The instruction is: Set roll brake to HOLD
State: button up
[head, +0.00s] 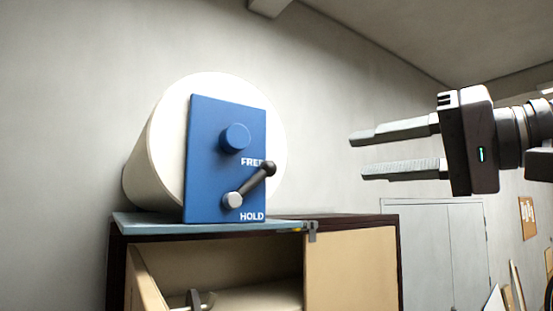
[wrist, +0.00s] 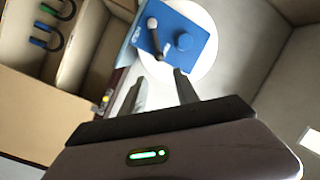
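The roll brake is a blue panel (head: 215,130) in front of a large white roll (head: 160,150). A black lever with a round knob (head: 268,168) runs from a silver pivot (head: 232,200) up and right, its knob just below the word FREE. The word HOLD is lower, near the panel's bottom right corner. A round blue knob (head: 236,138) sits above. My gripper (head: 358,155) is open and empty, to the right of the panel and apart from the lever. The wrist view shows the panel (wrist: 165,28) and lever (wrist: 155,38) beyond the fingers (wrist: 160,88).
The roll and panel stand on a blue-grey board (head: 150,226) on a wooden cabinet (head: 350,268) with an open front. Tools with blue and green handles (wrist: 52,28) lie inside. A grey door (head: 440,250) is behind at right. Space between gripper and panel looks clear.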

aim_at(274, 169)
jog(key=p+x, duration=0.2)
jog(key=x, duration=0.6)
jog(key=p+x, duration=0.2)
jog(key=x, duration=0.6)
jog(key=shift+w+a+f, duration=0.1)
jog(key=shift+a+f, duration=0.15)
jog(key=shift+a, duration=0.05)
jog(key=shift+c, duration=0.3)
jog(key=shift+d, duration=0.1)
grip_shut()
